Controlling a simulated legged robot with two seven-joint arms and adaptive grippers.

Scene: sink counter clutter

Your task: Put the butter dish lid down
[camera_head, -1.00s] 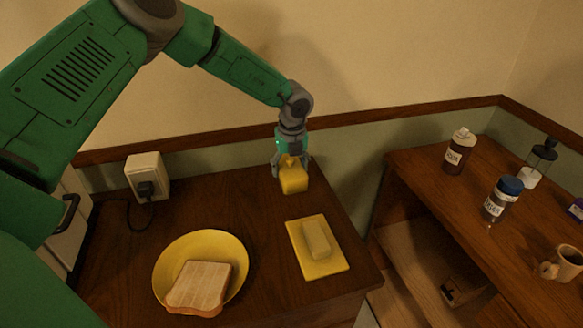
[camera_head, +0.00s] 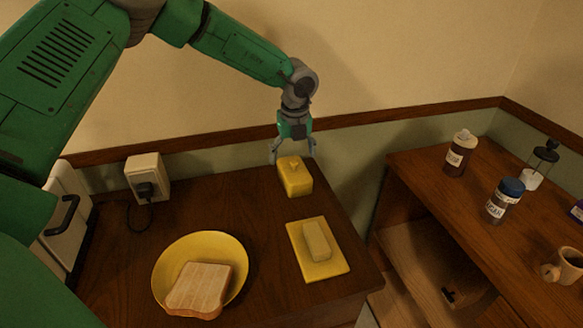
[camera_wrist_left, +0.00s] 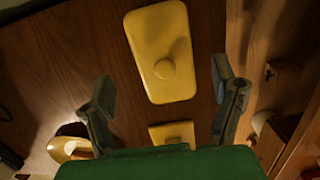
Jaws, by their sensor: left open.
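The yellow butter dish lid (camera_head: 296,181) rests on the dark wooden counter near the wall, with its knob up. In the left wrist view the lid (camera_wrist_left: 160,45) lies beyond the fingers and its round knob shows. My left gripper (camera_head: 292,155) is open and empty, just above and behind the lid, clear of it. It also shows in the left wrist view (camera_wrist_left: 165,95) with its fingers spread wide. The yellow butter dish base (camera_head: 330,268) lies in front of the lid, with a pale block of butter (camera_head: 317,241) on it. My right gripper is not in view.
A lower table on the right holds bottles (camera_head: 506,200) and a mug (camera_head: 562,265).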

